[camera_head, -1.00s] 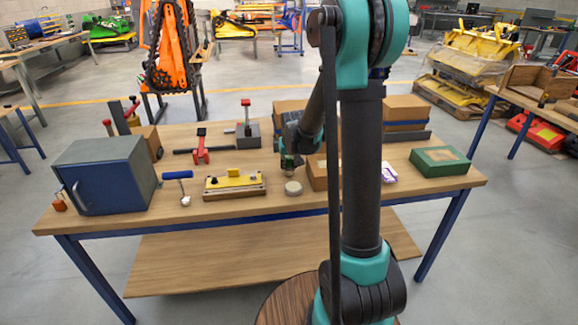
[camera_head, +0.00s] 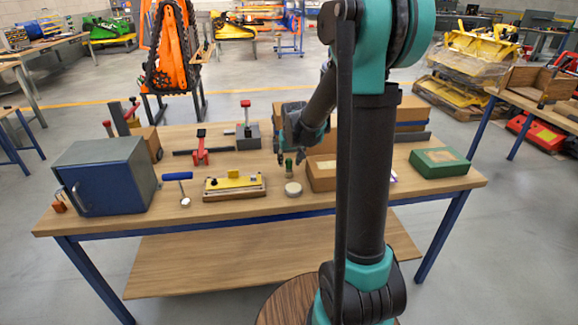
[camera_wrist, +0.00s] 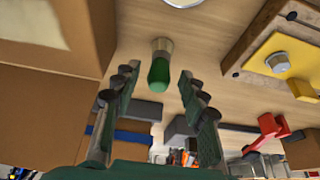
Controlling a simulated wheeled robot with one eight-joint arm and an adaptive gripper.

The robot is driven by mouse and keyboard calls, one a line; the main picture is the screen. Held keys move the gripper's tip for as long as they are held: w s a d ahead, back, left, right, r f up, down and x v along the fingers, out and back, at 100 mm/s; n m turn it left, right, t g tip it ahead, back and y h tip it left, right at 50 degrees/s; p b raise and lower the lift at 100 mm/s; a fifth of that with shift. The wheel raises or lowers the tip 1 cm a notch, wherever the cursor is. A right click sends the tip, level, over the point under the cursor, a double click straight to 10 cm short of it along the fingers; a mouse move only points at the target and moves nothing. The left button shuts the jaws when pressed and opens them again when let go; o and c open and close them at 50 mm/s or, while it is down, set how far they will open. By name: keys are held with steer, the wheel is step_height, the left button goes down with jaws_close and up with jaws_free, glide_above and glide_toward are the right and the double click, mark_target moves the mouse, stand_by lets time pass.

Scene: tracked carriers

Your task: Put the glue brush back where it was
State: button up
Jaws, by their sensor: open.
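The glue brush, as I take it, is a small upright piece with a green handle and a pale metallic lower part (camera_head: 289,168). It stands on the workbench behind a round pale disc (camera_head: 293,188). In the wrist view the brush (camera_wrist: 160,66) shows its green end toward me, between and beyond my fingertips, with clear gaps on both sides. My gripper (camera_head: 290,157) is open and empty, just above and behind the brush. In the wrist view its two fingers (camera_wrist: 156,82) are spread apart. Bristles are not discernible.
A cardboard box (camera_head: 322,176) stands close to the right of the brush. A yellow-topped fixture on a wooden base (camera_head: 235,193) lies to the left. A blue-handled roller (camera_head: 178,176), a blue cabinet (camera_head: 103,180) and a green box (camera_head: 439,170) are farther off. The bench front is clear.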

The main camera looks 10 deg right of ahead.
steer(key=v, duration=0.8)
steer(key=s+d+f, duration=0.2)
steer(key=s+f, duration=0.3)
steer(key=s, duration=0.7)
steer(key=s+d+f, duration=0.2)
steer(key=s+f, duration=0.4)
steer(key=s, duration=0.7)
steer(key=shift+s, duration=0.35)
